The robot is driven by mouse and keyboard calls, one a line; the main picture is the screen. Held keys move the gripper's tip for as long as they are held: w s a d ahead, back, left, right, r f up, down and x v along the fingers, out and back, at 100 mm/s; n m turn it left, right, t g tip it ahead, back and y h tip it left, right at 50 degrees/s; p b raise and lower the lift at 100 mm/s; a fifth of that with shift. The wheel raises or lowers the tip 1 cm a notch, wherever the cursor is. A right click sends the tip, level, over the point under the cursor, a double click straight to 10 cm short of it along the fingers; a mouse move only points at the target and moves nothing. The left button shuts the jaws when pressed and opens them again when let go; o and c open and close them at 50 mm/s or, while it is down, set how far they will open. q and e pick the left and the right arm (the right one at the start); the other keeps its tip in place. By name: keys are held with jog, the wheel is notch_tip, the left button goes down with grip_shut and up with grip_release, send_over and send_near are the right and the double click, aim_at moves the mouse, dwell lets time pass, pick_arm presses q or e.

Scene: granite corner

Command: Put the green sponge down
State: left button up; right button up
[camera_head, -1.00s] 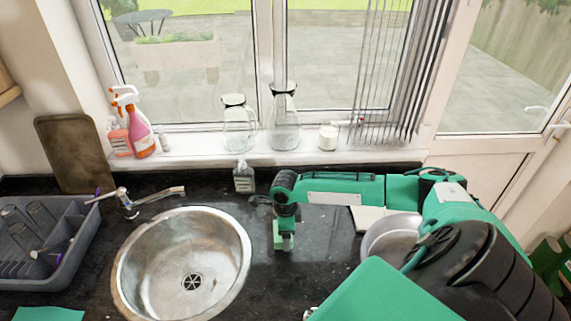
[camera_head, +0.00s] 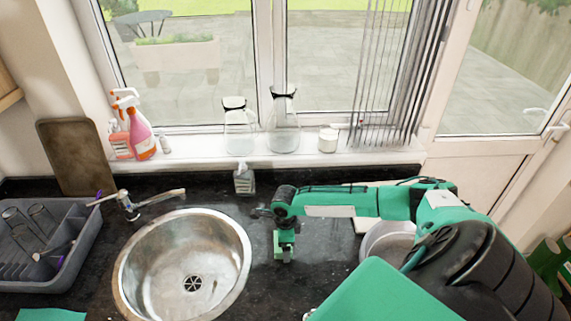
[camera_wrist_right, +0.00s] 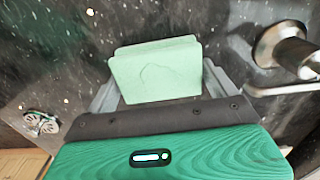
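The green sponge (camera_wrist_right: 155,72) is a pale green block between the grey fingers of my right gripper (camera_wrist_right: 160,85) in the right wrist view. The fingers are shut on its two sides. In the head view my right gripper (camera_head: 284,257) points down over the dark counter, just right of the sink. The sponge is small and hard to make out there, and I cannot tell whether it touches the counter. My left gripper is not in view.
The round steel sink (camera_head: 160,285) lies left of my right gripper, with a tap (camera_head: 130,205) behind it. A grey dish rack (camera_head: 85,235) stands at far left. A small bottle (camera_head: 244,180) stands behind the gripper and a metal bowl (camera_head: 385,243) to its right. Counter between is clear.

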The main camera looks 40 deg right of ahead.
notch_tip(320, 180, up, 12)
jog(key=b, duration=0.3)
jog(key=shift+r, duration=0.15)
dwell(0.6)
